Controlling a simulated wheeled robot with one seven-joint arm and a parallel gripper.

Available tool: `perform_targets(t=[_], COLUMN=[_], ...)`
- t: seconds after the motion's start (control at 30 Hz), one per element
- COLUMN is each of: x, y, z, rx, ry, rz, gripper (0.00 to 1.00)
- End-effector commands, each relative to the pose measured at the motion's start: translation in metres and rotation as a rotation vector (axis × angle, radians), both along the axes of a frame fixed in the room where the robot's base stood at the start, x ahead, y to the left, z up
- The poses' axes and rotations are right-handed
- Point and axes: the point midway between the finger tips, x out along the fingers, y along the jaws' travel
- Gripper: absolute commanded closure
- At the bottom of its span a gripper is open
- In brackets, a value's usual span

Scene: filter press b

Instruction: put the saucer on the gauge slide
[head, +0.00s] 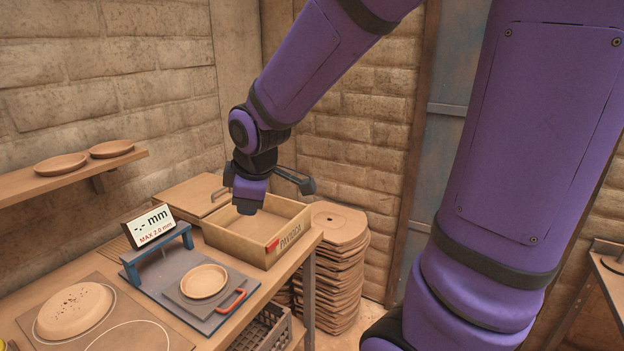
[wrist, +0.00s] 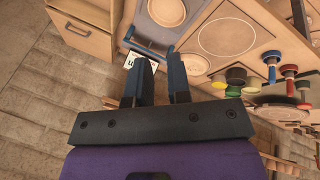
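A small light-brown saucer (head: 203,281) lies on the grey slide plate (head: 181,299) of the gauge, which has a red handle (head: 232,301) at its right. The saucer also shows at the top of the wrist view (wrist: 166,10). A blue bridge (head: 157,254) stands behind the slide, with a display reading "-.- mm, MAX 2.0 mm". My gripper (head: 247,207) hangs over the wooden box, behind and right of the saucer and apart from it. In the wrist view its two fingers (wrist: 161,80) are spaced apart with nothing between them.
An open wooden box (head: 236,247) labelled PAVUCCA stands right of the gauge. A speckled round piece (head: 73,310) lies on a board with drawn circles at the left. Two saucers rest on a wall shelf (head: 75,177). A stack of round slabs (head: 339,255) stands beyond the table's right edge.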

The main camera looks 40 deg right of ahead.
Motion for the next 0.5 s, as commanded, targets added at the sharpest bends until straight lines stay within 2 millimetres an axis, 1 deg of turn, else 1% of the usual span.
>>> perform_targets(t=[0.03, 0.2, 0.4, 0.5], x=[-0.013, -0.057, -0.113, -0.137], y=[-0.001, -0.005, -0.008, -0.008], z=[0.015, 0.051, 0.082, 0.092], rx=[0.024, 0.128, 0.267, 0.333], ry=[-0.016, -0.038, -0.056, -0.06], rz=[-0.063, -0.294, -0.55, -0.655], gripper=[0.82, 0.82, 0.82, 0.82])
